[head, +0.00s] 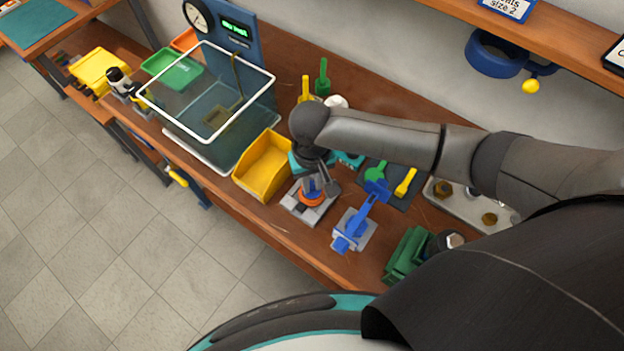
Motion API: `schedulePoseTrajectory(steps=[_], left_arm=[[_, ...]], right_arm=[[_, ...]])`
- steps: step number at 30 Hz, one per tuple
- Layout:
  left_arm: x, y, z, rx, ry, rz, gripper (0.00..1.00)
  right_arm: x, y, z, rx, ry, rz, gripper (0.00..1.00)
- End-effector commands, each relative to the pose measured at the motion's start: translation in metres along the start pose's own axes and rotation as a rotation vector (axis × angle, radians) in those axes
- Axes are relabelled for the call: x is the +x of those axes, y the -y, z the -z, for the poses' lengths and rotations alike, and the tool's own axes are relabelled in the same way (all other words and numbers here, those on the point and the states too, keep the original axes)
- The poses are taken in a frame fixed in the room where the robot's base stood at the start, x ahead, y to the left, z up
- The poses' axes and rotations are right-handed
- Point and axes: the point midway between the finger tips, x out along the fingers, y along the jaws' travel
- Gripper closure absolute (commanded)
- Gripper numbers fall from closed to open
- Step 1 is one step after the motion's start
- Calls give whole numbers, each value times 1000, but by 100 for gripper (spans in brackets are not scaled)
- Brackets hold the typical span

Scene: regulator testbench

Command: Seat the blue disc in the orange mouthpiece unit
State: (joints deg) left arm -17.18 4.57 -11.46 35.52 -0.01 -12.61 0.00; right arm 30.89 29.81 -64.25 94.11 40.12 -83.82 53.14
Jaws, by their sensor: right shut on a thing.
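The orange mouthpiece unit (312,198) sits in a pale grey fixture (296,206) near the front edge of the bench. My right gripper (316,184) points down right over it and is shut on a small blue piece, which I take to be the blue disc (310,187). The gripper hides part of the disc and of the orange unit. I cannot tell whether the disc touches the unit or is held just above it. My left gripper is not in view.
A yellow bin (262,166) stands close left of the fixture. A blue lever device (352,228) stands close right. A clear box with a white rim (212,138) is farther left. A dark mat with green and yellow tools (398,200) and green blocks (405,256) lie to the right.

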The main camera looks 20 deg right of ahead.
Motion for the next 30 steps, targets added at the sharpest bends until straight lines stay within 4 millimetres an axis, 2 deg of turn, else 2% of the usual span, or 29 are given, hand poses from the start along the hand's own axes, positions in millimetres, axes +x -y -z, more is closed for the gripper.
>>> schedulePoseTrajectory(steps=[24, 25, 30], left_arm=[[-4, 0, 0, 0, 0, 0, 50], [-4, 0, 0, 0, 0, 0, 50], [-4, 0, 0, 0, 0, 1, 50]], right_arm=[[7, 0, 0, 1, 0, 0, 100], [7, 0, 0, 1, 0, 0, 81], [7, 0, 0, 1, 0, 0, 62]])
